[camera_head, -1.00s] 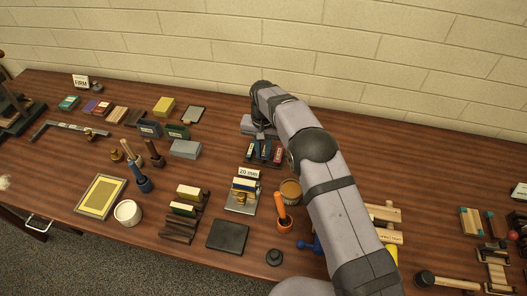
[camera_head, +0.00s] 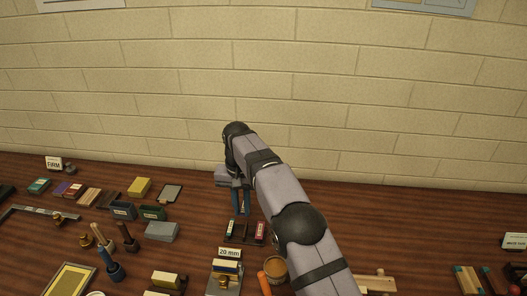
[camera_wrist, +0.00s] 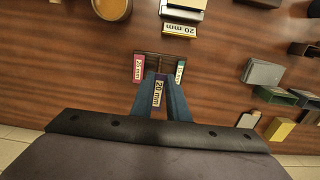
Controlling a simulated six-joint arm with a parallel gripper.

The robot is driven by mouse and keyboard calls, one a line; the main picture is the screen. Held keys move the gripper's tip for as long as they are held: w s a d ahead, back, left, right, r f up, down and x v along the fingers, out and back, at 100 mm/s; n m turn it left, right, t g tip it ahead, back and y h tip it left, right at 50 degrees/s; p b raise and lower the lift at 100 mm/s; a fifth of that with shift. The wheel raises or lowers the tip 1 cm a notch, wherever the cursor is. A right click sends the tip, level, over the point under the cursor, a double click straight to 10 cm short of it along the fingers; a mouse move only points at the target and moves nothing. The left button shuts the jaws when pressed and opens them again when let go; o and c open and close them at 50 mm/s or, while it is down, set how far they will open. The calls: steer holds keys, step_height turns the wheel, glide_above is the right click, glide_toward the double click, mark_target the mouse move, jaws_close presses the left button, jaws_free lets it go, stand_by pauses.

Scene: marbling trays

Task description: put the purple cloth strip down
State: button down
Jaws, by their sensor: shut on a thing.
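My gripper (camera_wrist: 158,98) has two blue fingers. It is shut on a narrow piece, taken to be the purple cloth strip (camera_wrist: 160,76), with a "20 mm" label facing the wrist camera. Only the label and a dark purple edge show; the rest is hidden between the fingers. In the head view, my gripper (camera_head: 240,200) is above a small dark rack (camera_head: 244,238). The rack holds a red-labelled piece (camera_head: 260,230) at the right and another labelled piece (camera_head: 230,228) at the left. I cannot tell whether the held piece touches the rack.
A "20 mm" sign (camera_head: 229,252) stands just in front of the rack. An orange-brown pot (camera_head: 275,268) is to its right front. A grey block (camera_head: 161,231) lies to the left, with green and dark boxes (camera_head: 153,212) behind it. Bare wood lies between these and the rack.

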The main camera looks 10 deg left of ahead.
steer(key=s+d+f, duration=0.1)
steer(key=s+d, duration=0.2)
steer(key=d, duration=0.6)
steer(key=s+d+f, duration=0.1)
steer(key=s+d, duration=0.2)
steer(key=d, duration=0.7)
steer(key=s+d, duration=0.3)
steer(key=d, duration=0.7)
steer(key=shift+s+f, duration=0.35)
steer(key=shift+f, duration=0.05)
steer(key=shift+w, duration=0.1)
